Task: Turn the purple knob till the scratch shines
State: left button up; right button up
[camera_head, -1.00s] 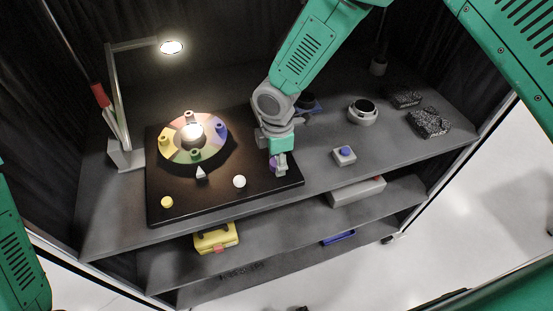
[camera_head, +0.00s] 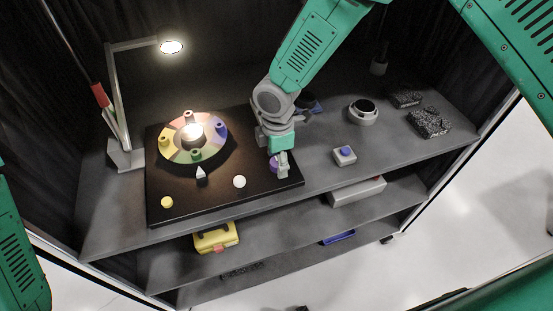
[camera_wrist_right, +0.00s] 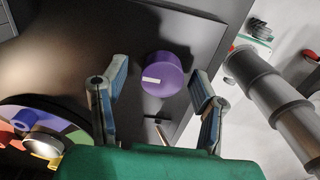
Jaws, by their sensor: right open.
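The purple knob (camera_wrist_right: 162,76) stands on the black board (camera_head: 225,196), near its right edge, and has a pale mark on its top. In the head view the knob (camera_head: 274,163) is partly hidden by my right gripper (camera_head: 280,160). In the right wrist view my right gripper (camera_wrist_right: 158,98) is open, with one finger to either side of the knob and gaps between. A coloured wheel (camera_head: 193,138) with several small knobs lies on the board, with a bright spot on its middle. A small white cone (camera_head: 201,173) and a white ball (camera_head: 239,181) are in front. My left gripper is not in view.
A lamp (camera_head: 171,46) stands at the left with its head lit. A yellow knob (camera_head: 166,202) is at the board's front left. A blue-topped button box (camera_head: 345,155) and a round grey piece (camera_head: 363,111) stand right of the board. Shelves below hold a yellow case (camera_head: 216,237).

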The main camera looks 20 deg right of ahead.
notch_tip(320, 180, up, 11)
jog(key=shift+r, duration=0.2)
jog(key=shift+w, duration=0.1)
dwell(0.4)
